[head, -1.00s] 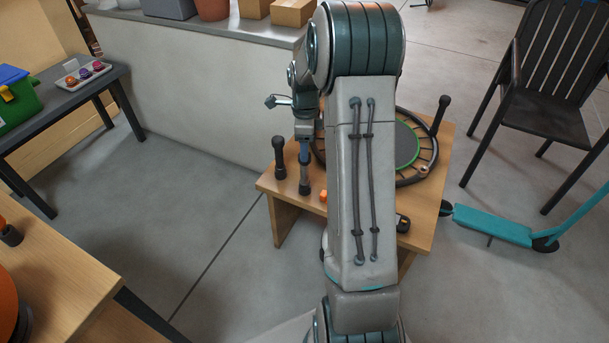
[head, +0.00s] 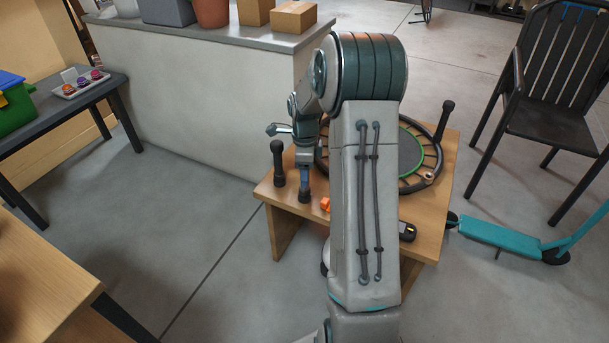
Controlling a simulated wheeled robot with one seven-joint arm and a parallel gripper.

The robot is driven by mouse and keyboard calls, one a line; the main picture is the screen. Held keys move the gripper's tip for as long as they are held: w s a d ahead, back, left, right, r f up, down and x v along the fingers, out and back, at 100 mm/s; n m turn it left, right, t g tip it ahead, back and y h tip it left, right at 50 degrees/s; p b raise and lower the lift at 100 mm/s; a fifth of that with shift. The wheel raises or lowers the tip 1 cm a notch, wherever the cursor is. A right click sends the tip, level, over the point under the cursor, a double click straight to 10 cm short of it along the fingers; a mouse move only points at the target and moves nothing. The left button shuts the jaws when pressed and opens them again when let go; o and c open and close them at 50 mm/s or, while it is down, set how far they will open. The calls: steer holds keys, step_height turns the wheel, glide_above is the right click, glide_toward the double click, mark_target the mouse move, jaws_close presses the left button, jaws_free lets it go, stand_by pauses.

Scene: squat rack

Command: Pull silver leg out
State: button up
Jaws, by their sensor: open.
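A small round trampoline (head: 437,163) with a dark rim and green ring lies on the low wooden table (head: 436,222), partly hidden behind my arm. Dark-capped legs stand upright: one at its far right (head: 445,118) and one at the table's left (head: 278,163). Another leg (head: 304,195) stands at the front left, right under my gripper; its dark lower end shows and its upper part is covered, so its silver colour is not clear. My gripper (head: 304,177) points down, open, with a blue finger at or around this leg. I cannot tell whether it touches.
An orange item (head: 325,204), a black and yellow tool (head: 407,231) and a small brown roll (head: 430,178) lie on the table. A grey counter (head: 200,85) stands behind. Floor left is free.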

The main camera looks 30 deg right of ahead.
jaws_close()
steer(key=shift+r+p, duration=0.6)
steer(key=shift+r, duration=0.2)
